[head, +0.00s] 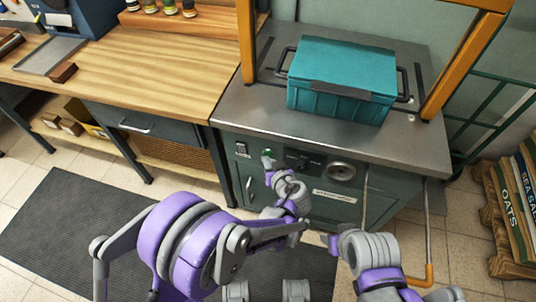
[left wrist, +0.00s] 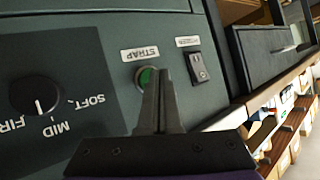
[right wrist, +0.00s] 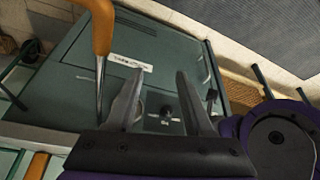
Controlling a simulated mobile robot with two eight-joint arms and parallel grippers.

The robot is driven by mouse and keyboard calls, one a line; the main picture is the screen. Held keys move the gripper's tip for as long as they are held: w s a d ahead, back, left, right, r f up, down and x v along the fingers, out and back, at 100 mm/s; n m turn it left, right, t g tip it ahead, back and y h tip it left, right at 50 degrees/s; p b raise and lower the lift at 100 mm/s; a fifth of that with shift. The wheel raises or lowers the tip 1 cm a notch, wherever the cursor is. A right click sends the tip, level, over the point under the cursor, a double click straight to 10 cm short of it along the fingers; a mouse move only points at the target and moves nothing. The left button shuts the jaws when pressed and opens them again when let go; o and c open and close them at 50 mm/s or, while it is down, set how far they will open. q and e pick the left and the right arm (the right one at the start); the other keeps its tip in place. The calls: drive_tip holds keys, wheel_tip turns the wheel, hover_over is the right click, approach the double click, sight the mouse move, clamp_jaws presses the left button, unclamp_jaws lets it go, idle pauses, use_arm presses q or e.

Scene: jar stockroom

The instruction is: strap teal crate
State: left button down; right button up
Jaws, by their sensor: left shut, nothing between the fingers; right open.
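The teal crate (head: 342,75), lidded with dark side handles, sits on the steel top of the strapping machine (head: 290,125) beneath an orange arch (head: 465,65). No strap shows around it. My left gripper (head: 268,163) is shut and empty at the machine's front panel. In the left wrist view its fingertips (left wrist: 166,75) are right by the green button (left wrist: 146,77) labelled STRAP; I cannot tell whether they touch. A dial (left wrist: 36,97) marked SOFT, MID and FIRM points near MID. My right gripper (right wrist: 155,85) is open and empty in front of the machine's lower front.
A rocker switch (left wrist: 198,68) is beside the button. A wooden workbench (head: 130,70) with a tray (head: 50,56) and jars stands left. Sacks (head: 520,195) on a pallet stand at right. An orange-ended rod (right wrist: 101,30) crosses near my right gripper. A dark mat (head: 70,215) covers the floor.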

use_arm(q)
drive_tip(key=shift+s+a, duration=0.15)
drive_tip(key=shift+s, duration=0.3)
